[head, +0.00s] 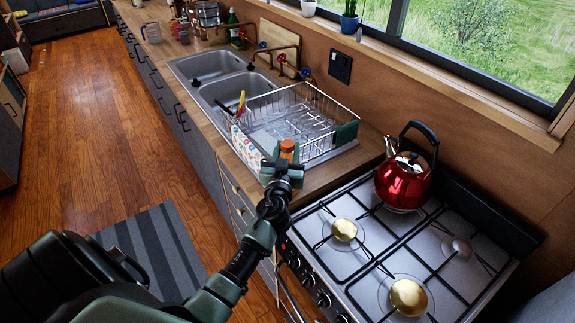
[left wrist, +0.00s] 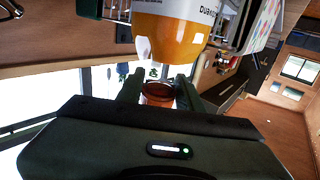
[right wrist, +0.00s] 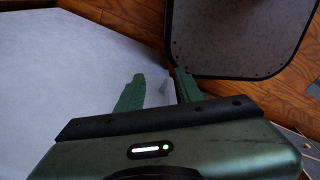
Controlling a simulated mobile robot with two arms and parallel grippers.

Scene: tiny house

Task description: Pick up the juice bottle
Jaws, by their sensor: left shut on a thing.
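The juice bottle shows in the left wrist view (left wrist: 172,40) as a clear body of orange juice with a white label, large and close. In the head view only its orange top (head: 288,147) shows, and the rest is hidden by my gripper and wrist. My left gripper (head: 282,163) is at the bottle by the counter's front edge, between the dish rack and the stove. In the left wrist view its fingers (left wrist: 158,92) are on both sides of the orange-brown cap. I cannot tell whether the bottle touches the counter. My right gripper (right wrist: 160,92) is empty, its fingers apart.
A red kettle (head: 403,182) sits on the gas stove (head: 375,250) to the right. A double sink (head: 225,85) lies farther back.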

